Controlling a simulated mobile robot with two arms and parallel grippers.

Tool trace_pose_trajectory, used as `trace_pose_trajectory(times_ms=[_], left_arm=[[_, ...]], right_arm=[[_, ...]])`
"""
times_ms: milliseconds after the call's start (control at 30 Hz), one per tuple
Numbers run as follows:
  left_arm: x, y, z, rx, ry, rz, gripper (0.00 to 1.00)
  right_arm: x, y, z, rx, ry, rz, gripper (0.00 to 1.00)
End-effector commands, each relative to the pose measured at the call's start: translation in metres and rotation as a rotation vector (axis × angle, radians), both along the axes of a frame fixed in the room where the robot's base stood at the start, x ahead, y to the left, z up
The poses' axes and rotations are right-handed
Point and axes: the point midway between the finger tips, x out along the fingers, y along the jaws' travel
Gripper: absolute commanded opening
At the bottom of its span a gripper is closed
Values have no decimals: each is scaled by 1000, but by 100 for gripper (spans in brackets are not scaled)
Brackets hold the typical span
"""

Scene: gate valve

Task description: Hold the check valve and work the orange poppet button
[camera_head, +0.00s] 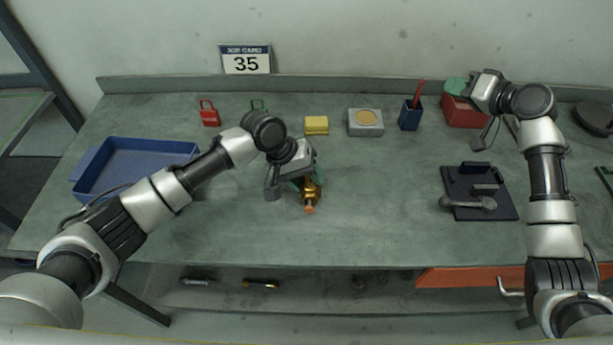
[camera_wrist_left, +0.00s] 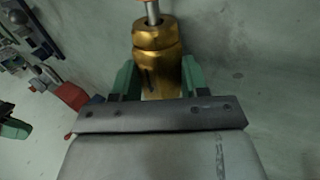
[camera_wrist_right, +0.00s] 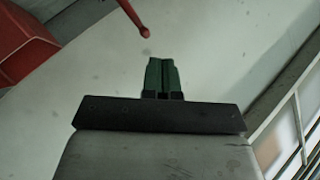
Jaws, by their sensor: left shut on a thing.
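The brass check valve (camera_head: 311,190) is above the middle of the bench, with its orange poppet button (camera_head: 309,209) toward the front edge. My left gripper (camera_head: 305,182) is shut on the valve. In the left wrist view the green fingers of the left gripper (camera_wrist_left: 158,78) lie on either side of the brass body (camera_wrist_left: 157,50). A silver stem (camera_wrist_left: 152,13) runs up from it; the button is mostly cut off at the top edge. My right gripper (camera_head: 455,85) is at the back right, by the red bin, fingers together and empty in the right wrist view (camera_wrist_right: 161,75).
A blue tray (camera_head: 135,168) is on the left. A red padlock (camera_head: 210,117), yellow sponge (camera_head: 316,125), grey box (camera_head: 365,122), blue cup (camera_head: 411,115) and red bin (camera_head: 464,112) line the back. A dark fixture (camera_head: 480,190) sits right. The front middle is clear.

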Motion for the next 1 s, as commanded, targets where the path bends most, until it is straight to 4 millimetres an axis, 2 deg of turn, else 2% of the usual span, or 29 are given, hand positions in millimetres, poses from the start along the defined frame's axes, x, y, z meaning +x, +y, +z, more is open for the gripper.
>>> trace_pose_trajectory(times_ms=[33, 267, 400, 600, 700, 800, 1000], left_arm=[[0, 0, 1, -2, -1, 0, 16], [0, 0, 1, -2, -1, 0, 16], [0, 0, 1, -2, -1, 0, 16], [0, 0, 1, -1, -1, 0, 16], [0, 0, 1, -1, -1, 0, 16], [0, 0, 1, -1, -1, 0, 16], [0, 0, 1, -2, -1, 0, 16]], right_arm=[[1, 26, 9, -41, -23, 70, 0], [-17, 137, 31, -253, -118, 399, 0], [-42, 202, 37, -403, -186, 621, 0], [-96, 279, 27, -651, -285, 973, 0], [-127, 305, 15, -776, -327, 1149, 0], [-157, 320, -1, -901, -359, 1324, 0], [-205, 324, -35, -1112, -382, 1631, 0]])
